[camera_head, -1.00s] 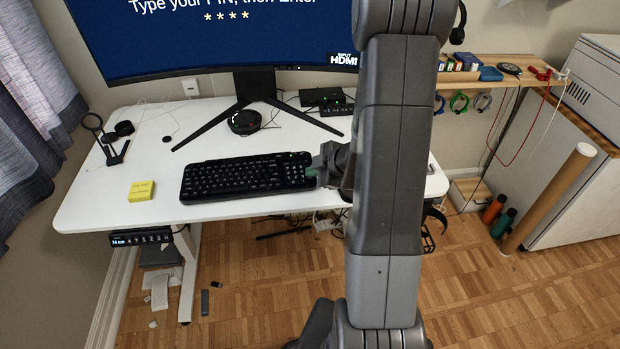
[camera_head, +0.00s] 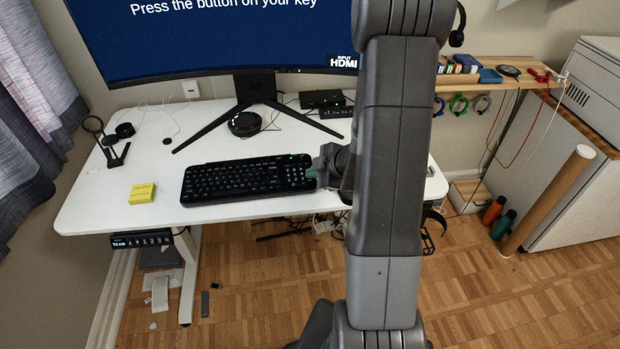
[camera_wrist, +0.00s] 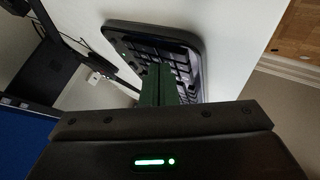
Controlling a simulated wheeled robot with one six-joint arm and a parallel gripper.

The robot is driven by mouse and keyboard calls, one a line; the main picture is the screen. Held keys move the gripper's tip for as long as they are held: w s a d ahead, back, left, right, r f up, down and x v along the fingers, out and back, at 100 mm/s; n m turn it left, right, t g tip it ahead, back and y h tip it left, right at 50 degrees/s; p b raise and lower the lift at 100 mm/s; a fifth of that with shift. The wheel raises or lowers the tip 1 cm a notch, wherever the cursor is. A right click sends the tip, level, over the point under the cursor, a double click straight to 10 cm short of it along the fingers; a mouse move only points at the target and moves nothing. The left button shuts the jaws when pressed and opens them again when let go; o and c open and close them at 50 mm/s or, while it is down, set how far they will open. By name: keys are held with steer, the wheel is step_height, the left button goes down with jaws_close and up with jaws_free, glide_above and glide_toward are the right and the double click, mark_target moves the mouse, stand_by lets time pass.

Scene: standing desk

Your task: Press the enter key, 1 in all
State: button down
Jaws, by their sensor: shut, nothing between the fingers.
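A black keyboard (camera_head: 235,180) lies on the white desk, with its right end close to my gripper. My gripper (camera_head: 314,174) is shut and empty, with its green fingertips at the keyboard's right end. In the wrist view the shut green fingers (camera_wrist: 158,72) reach down over the keys of the keyboard (camera_wrist: 135,40). The enter key cannot be told apart; the fingers hide some keys, and I cannot tell whether they touch one. The monitor (camera_head: 210,35) reads "Press the button on your key".
A yellow note pad (camera_head: 142,193) lies left of the keyboard on the white desk (camera_head: 100,205). The monitor stand (camera_head: 255,88) and a round black device (camera_head: 245,124) are behind the keyboard. A magnifier stand (camera_head: 113,155) is at the left. A shelf with cable coils is at the right.

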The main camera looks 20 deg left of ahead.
mark_target(313, 183)
steer(key=shift+r, duration=0.3)
step_height(313, 183, up, 5)
steer(key=p, duration=0.5)
steer(key=shift+d, duration=0.1)
stand_by(0.8)
